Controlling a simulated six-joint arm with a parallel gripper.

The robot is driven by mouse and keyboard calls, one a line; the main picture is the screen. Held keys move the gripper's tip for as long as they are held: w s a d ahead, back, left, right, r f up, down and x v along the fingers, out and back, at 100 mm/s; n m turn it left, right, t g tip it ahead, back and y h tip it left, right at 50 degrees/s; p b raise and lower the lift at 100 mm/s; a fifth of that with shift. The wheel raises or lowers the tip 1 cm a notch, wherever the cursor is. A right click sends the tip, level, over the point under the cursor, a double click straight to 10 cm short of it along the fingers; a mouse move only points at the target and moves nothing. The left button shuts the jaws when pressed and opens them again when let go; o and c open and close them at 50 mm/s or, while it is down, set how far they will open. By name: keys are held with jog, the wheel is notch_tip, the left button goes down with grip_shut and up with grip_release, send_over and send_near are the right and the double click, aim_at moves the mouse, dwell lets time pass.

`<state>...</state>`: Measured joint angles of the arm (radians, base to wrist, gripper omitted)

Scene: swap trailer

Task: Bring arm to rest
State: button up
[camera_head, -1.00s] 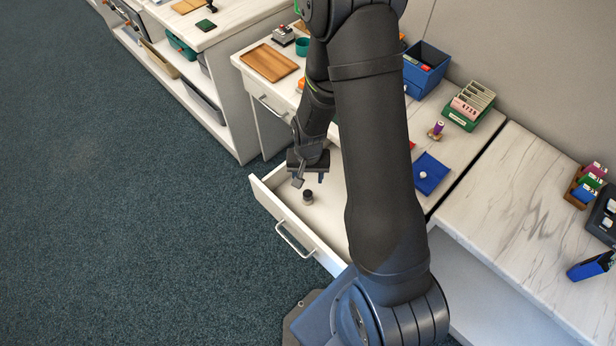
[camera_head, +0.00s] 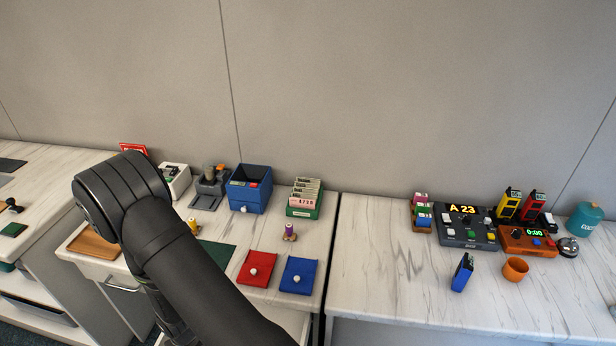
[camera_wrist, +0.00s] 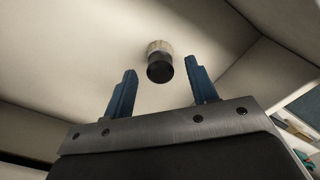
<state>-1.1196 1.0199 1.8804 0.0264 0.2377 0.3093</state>
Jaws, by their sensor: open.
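My gripper (camera_wrist: 160,88) is open in the wrist view, with its two blue fingers apart and nothing between them. A small round piece with a dark top and a pale base (camera_wrist: 160,62) stands beyond the fingertips on the pale drawer floor (camera_wrist: 80,50). It is apart from the fingers. In the head view my dark arm crosses the lower left, and the gripper end is out of frame there. The drawer's inside is not visible in the head view.
Pale drawer walls (camera_wrist: 262,75) rise close on the right of the gripper. On the counter stand a blue box (camera_head: 249,190), a green card holder (camera_head: 304,198), red (camera_head: 258,268) and blue (camera_head: 299,275) pads. The right counter (camera_head: 380,280) has free room at its left.

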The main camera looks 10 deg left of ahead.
jog(key=shift+f, duration=1.85)
jog(key=shift+r, duration=0.1)
notch_tip(320, 180, up, 12)
jog(key=shift+r, duration=0.1)
notch_tip(320, 180, down, 12)
jog(key=shift+f, duration=0.25)
notch_tip(320, 180, up, 5)
jog(key=shift+f, duration=0.15)
jog(key=w+d+r, duration=0.6)
jog(key=d+r, duration=0.1)
jog(key=d, duration=0.3)
notch_tip(320, 180, up, 18)
jog(key=shift+o, duration=0.2)
jog(key=shift+r, duration=0.1)
